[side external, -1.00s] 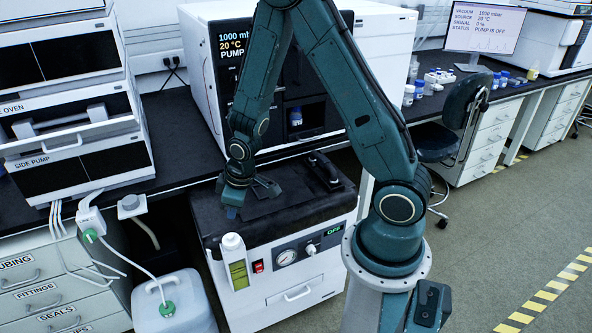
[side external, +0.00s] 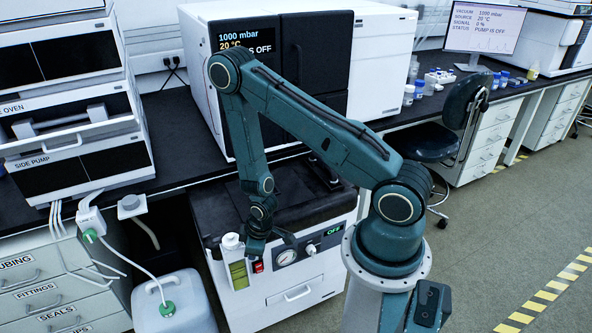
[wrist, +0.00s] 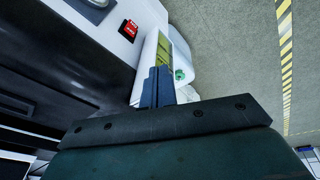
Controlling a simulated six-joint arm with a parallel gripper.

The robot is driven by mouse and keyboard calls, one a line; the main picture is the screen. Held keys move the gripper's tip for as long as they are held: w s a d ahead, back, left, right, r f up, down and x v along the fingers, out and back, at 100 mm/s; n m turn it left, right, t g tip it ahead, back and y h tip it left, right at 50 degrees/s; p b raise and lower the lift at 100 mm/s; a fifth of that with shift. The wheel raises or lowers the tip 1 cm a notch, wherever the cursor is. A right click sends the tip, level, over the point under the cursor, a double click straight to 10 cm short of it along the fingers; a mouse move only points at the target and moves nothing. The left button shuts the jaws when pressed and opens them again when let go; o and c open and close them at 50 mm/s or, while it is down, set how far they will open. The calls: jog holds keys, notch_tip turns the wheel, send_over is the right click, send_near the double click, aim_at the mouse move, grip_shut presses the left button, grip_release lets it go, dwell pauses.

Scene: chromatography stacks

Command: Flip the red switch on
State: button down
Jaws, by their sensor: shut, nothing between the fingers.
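The red switch (side external: 258,266) is a small red rocker on the white front panel of the pump unit (side external: 300,275). In the side view my gripper (side external: 250,258) is low at the front edge of the unit's black top, close above and left of the switch, partly covering that area. In the wrist view the red switch (wrist: 129,28) lies up and left of my fingertips (wrist: 158,70), apart from them. The fingers are together and empty. I cannot read the switch's position. The small front display (side external: 333,231) reads OFF.
A white holder with a yellow-green window (side external: 238,270) stands just left of the switch, and my fingertips overlap it in the wrist view (wrist: 166,48). A round gauge (side external: 287,257) and a knob (side external: 311,249) are to its right. A white canister (side external: 173,302) stands on the floor.

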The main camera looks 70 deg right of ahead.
aim_at(259, 268)
notch_tip(259, 268, down, 14)
jog(key=s+d+m+t+h, duration=0.1)
jog(key=s+m+t, duration=0.1)
jog(key=m+t, duration=0.25)
jog(key=s+a+f+m+t, duration=0.2)
jog(key=s+f+m+t, duration=0.1)
jog(key=s+t, duration=0.1)
jog(key=shift+s+a+f, duration=0.15)
jog(key=shift+s+a, duration=0.2)
jog(key=shift+s, duration=0.25)
jog(key=shift+m, duration=0.25)
jog(key=shift+w, duration=0.1)
jog(key=w+d+f, duration=0.1)
jog(key=w+d, duration=0.5)
dwell(1.2)
jog(key=shift+w+d+f, duration=0.1)
jog(key=shift+w+d, duration=0.2)
jog(key=shift+d, duration=0.1)
dwell(2.2)
jog(key=shift+s+a, duration=0.3)
jog(key=shift+a, duration=0.05)
dwell(0.8)
